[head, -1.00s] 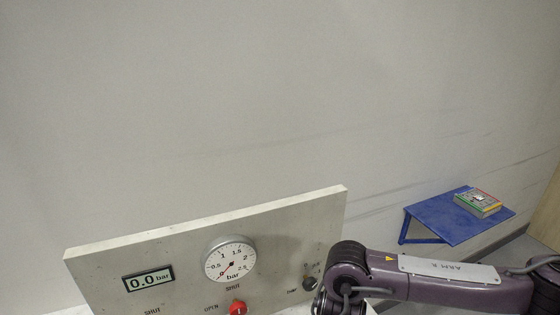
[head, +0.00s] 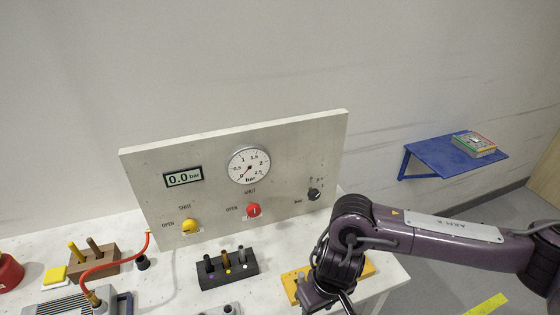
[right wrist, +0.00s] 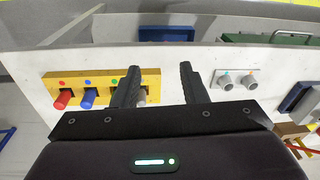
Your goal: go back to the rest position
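My right arm comes in from the right in the head view, bent over the right end of the white table (head: 265,291). Its gripper fingers lie at or beyond the bottom edge there. In the right wrist view my right gripper (right wrist: 158,82) has its two dark fingers apart with nothing between them. A yellow block (right wrist: 75,82) with red, blue and grey pegs is beyond the left finger, which partly hides the grey peg. My left gripper is in neither view.
An upright grey panel (head: 290,148) with a gauge, a 0.0 bar display, and yellow, red and black knobs stands behind. A dark tool block (head: 240,270), wooden block (head: 100,265) and red hose are on the table. A blue wall shelf (head: 430,154) holds books.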

